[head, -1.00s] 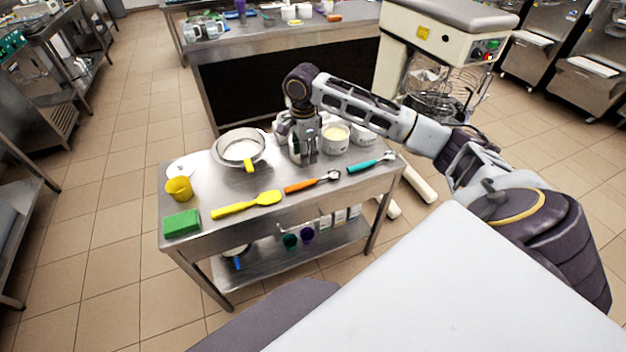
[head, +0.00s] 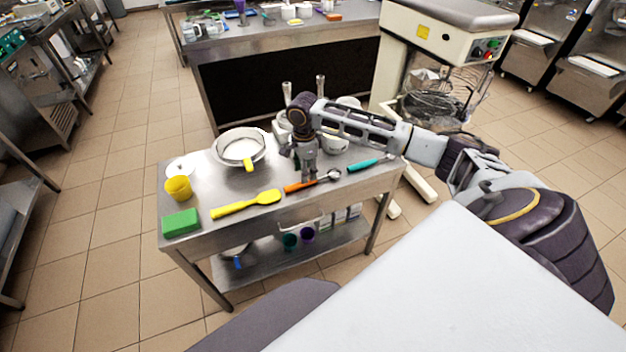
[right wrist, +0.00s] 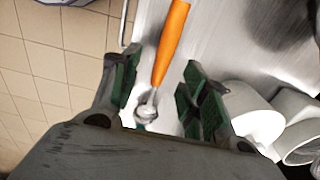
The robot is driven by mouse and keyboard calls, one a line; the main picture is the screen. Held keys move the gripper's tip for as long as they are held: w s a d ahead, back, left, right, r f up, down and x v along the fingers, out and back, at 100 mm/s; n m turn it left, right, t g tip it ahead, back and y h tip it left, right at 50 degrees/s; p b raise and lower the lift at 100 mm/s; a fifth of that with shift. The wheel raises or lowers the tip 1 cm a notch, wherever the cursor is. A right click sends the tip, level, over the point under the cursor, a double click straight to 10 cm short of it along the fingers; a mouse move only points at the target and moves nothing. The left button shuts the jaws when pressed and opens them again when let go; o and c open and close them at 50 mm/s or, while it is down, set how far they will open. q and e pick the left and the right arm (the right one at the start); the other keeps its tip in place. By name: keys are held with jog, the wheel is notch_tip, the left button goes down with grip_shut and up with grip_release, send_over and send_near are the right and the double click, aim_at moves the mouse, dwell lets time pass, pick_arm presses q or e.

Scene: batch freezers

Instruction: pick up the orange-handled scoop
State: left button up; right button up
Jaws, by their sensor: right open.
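The orange-handled scoop (head: 299,187) lies on the steel table (head: 228,203) near its front edge, its metal bowl toward the right. My right gripper (head: 309,178) points down at the scoop and hides part of it in the head view. In the right wrist view the scoop's orange handle (right wrist: 171,45) and its metal bowl show between the two open fingers of my right gripper (right wrist: 160,95). The fingers stand apart on either side and do not touch it in that view. My left gripper is not in view.
A teal-handled scoop (head: 364,165) lies to the right and a yellow spatula (head: 246,204) to the left. A sieve (head: 239,147), a yellow cup (head: 178,187) and a green sponge (head: 181,222) are further left. White tubs (head: 335,144) stand behind my gripper.

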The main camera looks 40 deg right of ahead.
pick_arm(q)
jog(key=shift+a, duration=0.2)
pick_arm(e)
jog(key=shift+f, duration=0.35)
jog(key=shift+w+a+f, duration=0.1)
jog(key=shift+w+f, duration=0.05)
jog(key=shift+f, duration=1.1)
jog(key=shift+w+a+f, duration=0.1)
jog(key=shift+w+f, duration=0.05)
jog(key=shift+f, duration=1.2)
jog(key=c, duration=0.9)
grip_shut()
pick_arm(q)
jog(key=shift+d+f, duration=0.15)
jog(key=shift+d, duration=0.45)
pick_arm(e)
jog(key=shift+r, duration=0.2)
